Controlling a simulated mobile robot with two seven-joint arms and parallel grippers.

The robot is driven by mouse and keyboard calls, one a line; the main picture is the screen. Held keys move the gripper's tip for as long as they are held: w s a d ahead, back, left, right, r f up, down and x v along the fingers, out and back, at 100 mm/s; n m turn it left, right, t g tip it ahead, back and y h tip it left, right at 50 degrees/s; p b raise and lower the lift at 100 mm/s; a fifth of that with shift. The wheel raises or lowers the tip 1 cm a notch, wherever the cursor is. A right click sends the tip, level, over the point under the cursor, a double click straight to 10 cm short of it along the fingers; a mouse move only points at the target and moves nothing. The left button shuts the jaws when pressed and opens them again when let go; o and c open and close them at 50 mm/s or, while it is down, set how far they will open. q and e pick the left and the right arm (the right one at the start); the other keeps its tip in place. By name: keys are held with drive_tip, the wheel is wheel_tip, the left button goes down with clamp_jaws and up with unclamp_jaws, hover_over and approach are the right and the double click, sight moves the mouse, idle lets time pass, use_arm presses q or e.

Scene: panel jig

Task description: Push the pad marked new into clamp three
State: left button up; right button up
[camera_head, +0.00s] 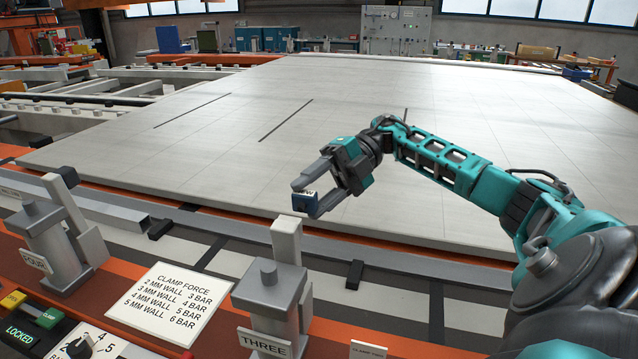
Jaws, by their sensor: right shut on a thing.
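The pad is apart from the clamp. My left gripper is not in view.
Clamp four (50,235) stands at the left on the orange rail. A clamp force card (168,304) lies between the clamps. A control box with a LOCKED label (20,335) is at the lower left. The large pale panel (230,130) behind is clear.

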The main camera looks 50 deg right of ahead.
sight(306, 210)
drive_tip(key=shift+s+a+f, duration=0.1)
drive_tip(key=shift+s+a, duration=0.25)
drive_tip(key=shift+a, duration=0.3)
drive_tip(key=shift+s+a, duration=0.2)
drive_tip(key=shift+a, duration=0.25)
idle(0.4)
idle(0.7)
drive_tip(key=shift+s+a+f+p, duration=0.1)
drive_tip(key=shift+s+a+p, duration=0.2)
drive_tip(key=shift+a, duration=0.25)
drive_tip(key=shift+s+a+p, duration=0.25)
drive_tip(key=shift+a+p, duration=0.05)
drive_tip(key=shift+a, duration=0.2)
drive_tip(key=o, duration=1.2)
drive_tip(key=shift+o, duration=0.2)
